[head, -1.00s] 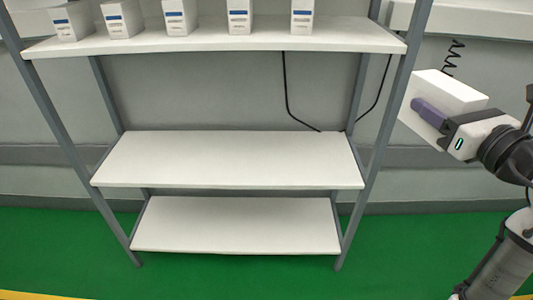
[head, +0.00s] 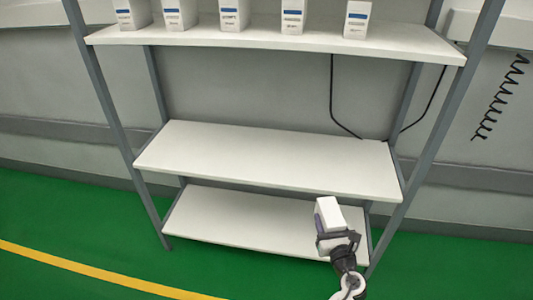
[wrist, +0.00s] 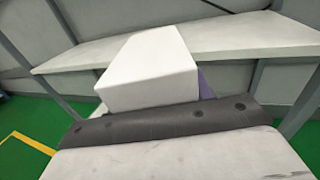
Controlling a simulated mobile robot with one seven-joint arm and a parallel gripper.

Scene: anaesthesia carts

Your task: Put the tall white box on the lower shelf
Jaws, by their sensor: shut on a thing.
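The tall white box (head: 327,212) is held in my gripper (head: 336,238) in the head view. In that view it overlaps the right end of the bottom shelf (head: 250,222), just below the front edge of the middle shelf (head: 265,160). I cannot tell whether it touches a shelf. In the wrist view the box (wrist: 148,68) fills the middle, tilted in the picture, with a purple finger pad beside it. A white shelf board (wrist: 240,38) runs behind it there. My gripper is shut on the box.
Both lower shelves are bare apart from the overlap. The top shelf (head: 410,44) carries several white boxes with blue bands (head: 293,18). Grey posts (head: 432,145) frame the shelves. A black cable hangs behind. Green floor with a yellow line (head: 90,267) lies in front.

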